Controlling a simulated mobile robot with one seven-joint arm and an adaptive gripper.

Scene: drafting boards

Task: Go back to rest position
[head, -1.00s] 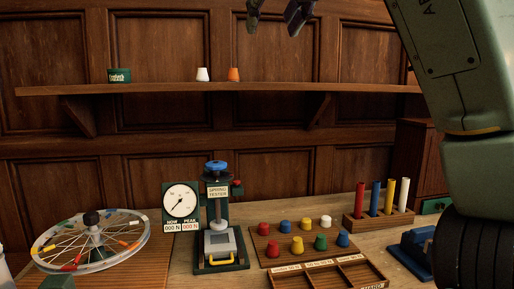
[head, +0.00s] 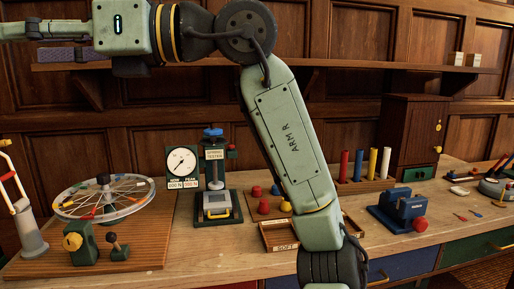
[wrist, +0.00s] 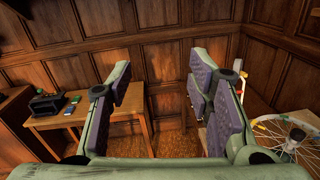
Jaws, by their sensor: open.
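My gripper (head: 40,42) is at the upper left of the head view, in front of the wall shelf and pointing left. In the wrist view my gripper (wrist: 162,82) shows its two fingers wide apart, with purple pads and nothing between them. Through the gap I see panelled wall and wooden floor. My arm bends high over the middle of the bench in the head view, hiding part of the block board and the shelf.
The bench holds a spoked wheel (head: 103,199), a spring tester (head: 214,174), a dial gauge (head: 182,163), coloured rods (head: 358,166) and a blue device (head: 402,208). A wall shelf (head: 330,67) runs behind. A side table (wrist: 85,115) stands left in the wrist view.

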